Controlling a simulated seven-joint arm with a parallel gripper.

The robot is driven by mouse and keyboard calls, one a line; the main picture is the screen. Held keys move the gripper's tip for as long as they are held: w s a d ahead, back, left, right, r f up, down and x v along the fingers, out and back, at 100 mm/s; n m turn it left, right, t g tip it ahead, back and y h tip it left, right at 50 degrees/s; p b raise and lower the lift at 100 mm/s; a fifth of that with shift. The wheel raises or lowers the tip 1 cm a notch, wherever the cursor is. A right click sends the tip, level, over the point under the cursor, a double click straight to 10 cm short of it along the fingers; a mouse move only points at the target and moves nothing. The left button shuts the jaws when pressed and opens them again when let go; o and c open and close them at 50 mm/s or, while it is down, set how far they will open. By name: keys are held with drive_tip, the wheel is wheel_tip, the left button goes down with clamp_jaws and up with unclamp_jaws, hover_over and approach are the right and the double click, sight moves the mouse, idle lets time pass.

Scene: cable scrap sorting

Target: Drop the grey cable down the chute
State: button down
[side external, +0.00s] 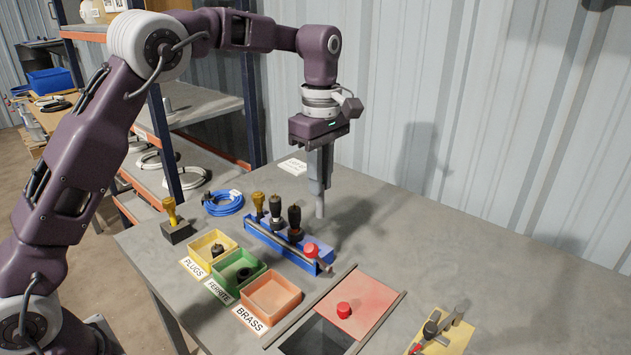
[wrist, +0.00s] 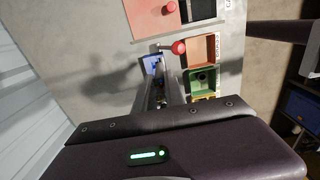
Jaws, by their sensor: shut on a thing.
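My gripper (side external: 318,188) is shut on the grey cable (side external: 320,210), a short, thick grey piece pointing down from the fingertips. It hangs above the table, behind the blue rack. In the wrist view, my fingers (wrist: 160,92) largely hide what they hold. The chute is a dark opening (side external: 318,338) in the table, in front and to the right of the rack. Its red sliding cover (side external: 362,299) with a red knob (side external: 343,310) lies beside the opening and leaves it uncovered. The opening (wrist: 201,9) and cover (wrist: 147,22) also show in the wrist view.
The blue rack (side external: 262,238) holds upright handled tools and a red-knobbed rod (side external: 311,250). Yellow (side external: 200,249), green (side external: 232,287) and orange (side external: 262,309) bins stand left of the chute. A blue cable coil (side external: 223,204) lies behind. A yellow tray (side external: 458,340) sits at front right.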

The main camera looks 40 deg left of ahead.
drive_tip(key=s+d, duration=0.9)
drive_tip(key=s, duration=0.3)
wheel_tip(320, 180, down, 15)
drive_tip(key=shift+a+f, duration=0.15)
drive_tip(key=shift+f, duration=0.05)
drive_tip(key=shift+s, duration=0.1)
drive_tip(key=shift+f, duration=0.55)
drive_tip(key=c, duration=1.3)
unclamp_jaws()
drive_tip(key=shift+r, duration=3.5)
